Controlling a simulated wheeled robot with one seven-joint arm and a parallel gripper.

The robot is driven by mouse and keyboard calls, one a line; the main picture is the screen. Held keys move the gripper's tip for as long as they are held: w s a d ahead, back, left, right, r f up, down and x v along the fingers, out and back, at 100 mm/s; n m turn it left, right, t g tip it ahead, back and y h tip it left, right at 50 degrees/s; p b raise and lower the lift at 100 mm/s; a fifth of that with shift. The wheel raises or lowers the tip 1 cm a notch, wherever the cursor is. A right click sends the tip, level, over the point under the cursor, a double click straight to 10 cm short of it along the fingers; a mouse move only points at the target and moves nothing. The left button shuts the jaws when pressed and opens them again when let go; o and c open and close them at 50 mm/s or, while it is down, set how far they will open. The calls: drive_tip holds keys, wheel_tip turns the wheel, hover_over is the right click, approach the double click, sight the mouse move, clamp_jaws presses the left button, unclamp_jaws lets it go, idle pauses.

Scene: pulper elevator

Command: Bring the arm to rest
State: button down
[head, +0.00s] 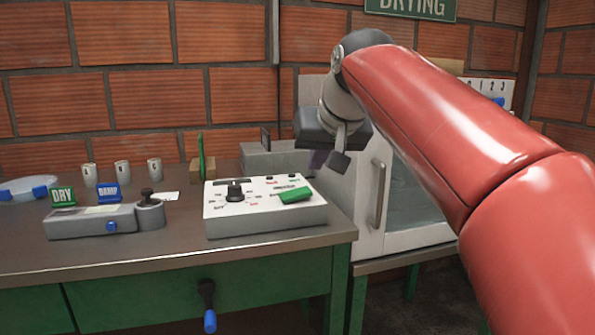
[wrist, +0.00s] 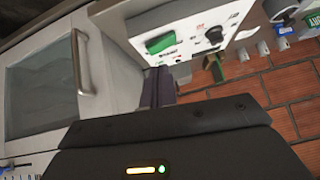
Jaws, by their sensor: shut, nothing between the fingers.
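My red arm reaches in from the right in the head view. My gripper (head: 339,160) is raised to the right of the white control box and in front of the white cabinet. Its fingers are shut with nothing between them. In the wrist view the dark gripper body fills the lower part, and the fingers (wrist: 158,86) point up toward the control box. The gripper appears apart from the box and the cabinet, though the exact gap is hard to tell.
A control box (head: 262,218) with a knob and green switch stands on the metal bench (head: 180,245). The cabinet (head: 420,237) with a handle is to its right. Left are a grey device (head: 90,222), green and blue signs, and cups (head: 122,172). A blue-tipped crank (head: 208,305) hangs in front.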

drive_tip(key=s+d+f+g+h, duration=0.1)
drive_tip(key=s+d+f, duration=0.3)
drive_tip(key=s+f, duration=0.4)
drive_tip(key=s+d+f+m+h, duration=0.1)
drive_tip(key=s+d+f, duration=0.3)
drive_tip(key=s+f, duration=0.4)
drive_tip(key=s+d+f+m+g, duration=0.1)
drive_tip(key=s+d+f, duration=0.2)
drive_tip(key=s+f, duration=0.5)
wheel_tip(320, 180, down, 5)
drive_tip(key=shift+s+d+f+g+h, duration=0.1)
drive_tip(key=shift+s+d+g+h, duration=0.2)
drive_tip(key=shift+d+h, duration=0.1)
